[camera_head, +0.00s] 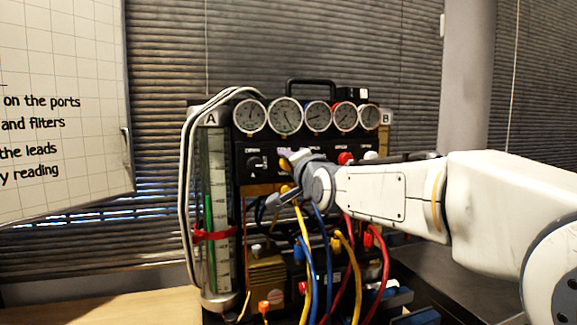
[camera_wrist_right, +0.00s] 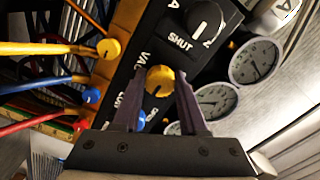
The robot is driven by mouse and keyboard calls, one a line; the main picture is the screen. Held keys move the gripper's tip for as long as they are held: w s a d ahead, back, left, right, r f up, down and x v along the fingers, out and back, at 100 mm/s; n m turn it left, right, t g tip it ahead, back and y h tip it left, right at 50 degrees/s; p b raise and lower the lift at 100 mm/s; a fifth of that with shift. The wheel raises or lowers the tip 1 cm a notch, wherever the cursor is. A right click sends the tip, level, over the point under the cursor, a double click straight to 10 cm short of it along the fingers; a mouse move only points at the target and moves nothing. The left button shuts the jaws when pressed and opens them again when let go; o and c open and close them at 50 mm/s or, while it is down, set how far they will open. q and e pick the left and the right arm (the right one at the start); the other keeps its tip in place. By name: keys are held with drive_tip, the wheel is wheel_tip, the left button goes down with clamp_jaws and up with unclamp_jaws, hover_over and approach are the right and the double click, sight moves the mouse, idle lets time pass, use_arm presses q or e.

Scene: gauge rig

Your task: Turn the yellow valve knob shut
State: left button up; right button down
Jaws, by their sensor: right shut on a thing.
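The yellow valve knob (camera_wrist_right: 159,79) sits on the black front panel, between the two fingertips of my right gripper (camera_wrist_right: 158,76) in the right wrist view. The fingers are shut on it from both sides. In the head view a little of the yellow knob (camera_head: 284,164) shows beside my right gripper (camera_head: 292,160), which reaches the panel from the right and hides part of it. My left gripper is not in view.
A row of round gauges (camera_head: 285,115) is above the panel. Yellow, blue and red leads (camera_head: 377,270) hang below, close under my right wrist. A clear tube (camera_head: 217,210) stands at left.

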drive_tip(key=shift+c, duration=2.2)
unclamp_jaws()
drive_tip(key=b+v, duration=0.1)
drive_tip(key=v, duration=0.9)
drive_tip(key=shift+s+b, duration=0.25)
drive_tip(key=shift+b, duration=0.15)
drive_tip(key=shift+f, duration=0.1)
